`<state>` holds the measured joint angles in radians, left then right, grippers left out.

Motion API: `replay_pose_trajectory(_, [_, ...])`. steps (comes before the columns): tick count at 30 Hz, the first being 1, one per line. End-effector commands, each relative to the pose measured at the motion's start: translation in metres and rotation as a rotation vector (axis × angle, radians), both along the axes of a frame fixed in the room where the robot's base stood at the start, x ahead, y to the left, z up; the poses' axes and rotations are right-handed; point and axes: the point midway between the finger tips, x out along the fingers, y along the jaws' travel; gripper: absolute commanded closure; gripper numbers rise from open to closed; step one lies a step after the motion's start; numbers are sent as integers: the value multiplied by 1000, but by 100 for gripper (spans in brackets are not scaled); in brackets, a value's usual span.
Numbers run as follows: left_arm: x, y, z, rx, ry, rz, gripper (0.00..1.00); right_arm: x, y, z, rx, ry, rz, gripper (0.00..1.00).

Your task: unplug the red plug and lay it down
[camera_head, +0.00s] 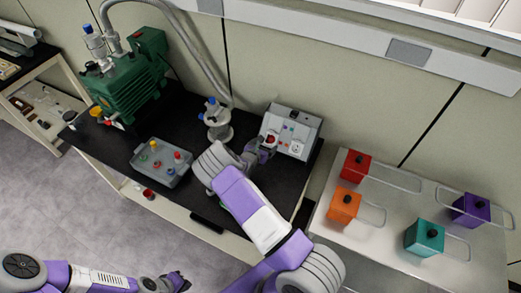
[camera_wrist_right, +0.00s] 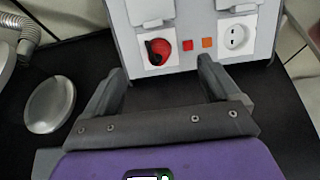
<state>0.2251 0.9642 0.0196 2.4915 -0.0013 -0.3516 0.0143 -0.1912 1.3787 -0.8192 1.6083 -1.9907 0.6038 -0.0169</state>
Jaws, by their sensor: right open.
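The red plug (camera_wrist_right: 160,47) sits in the left socket of a light grey power box (camera_wrist_right: 200,58) in the right wrist view, with a black part on its left side. In the head view the red plug (camera_head: 270,139) shows small beside my right gripper (camera_head: 266,146), on the front of the power box (camera_head: 299,119). My right gripper (camera_wrist_right: 161,68) is open and empty, its two fingertips apart just below the socket row. I cannot tell if it touches the box. My left gripper (camera_head: 179,282) is low in the head view, far from the plug; its jaws are too small to judge.
An empty white socket (camera_wrist_right: 235,37) and two small lit squares are beside the plug. A white table (camera_head: 385,250) with coloured blocks is right.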

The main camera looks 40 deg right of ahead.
Motion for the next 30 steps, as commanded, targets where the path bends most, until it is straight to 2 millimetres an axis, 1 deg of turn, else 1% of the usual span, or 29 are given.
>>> replay_pose_trajectory(1, [0,0,-9,0,0,0,100,3,-6,-7,1,-2,-2,11])
replay_pose_trajectory(9, [0,0,-34,0,-1,0,100,16,-31,-21,0,-3,-1,11])
replay_pose_trajectory(15, [0,0,-49,0,-1,0,100,23,-45,-28,1,-2,-1,11])
replay_pose_trajectory(21, [1,0,-53,0,-1,0,100,26,-51,-29,0,0,0,11])
replay_pose_trajectory(29, [1,0,-53,0,-1,0,100,27,-51,-28,0,0,0,11])
replay_pose_trajectory(30, [1,0,-53,0,-1,0,100,27,-51,-28,0,0,0,12])
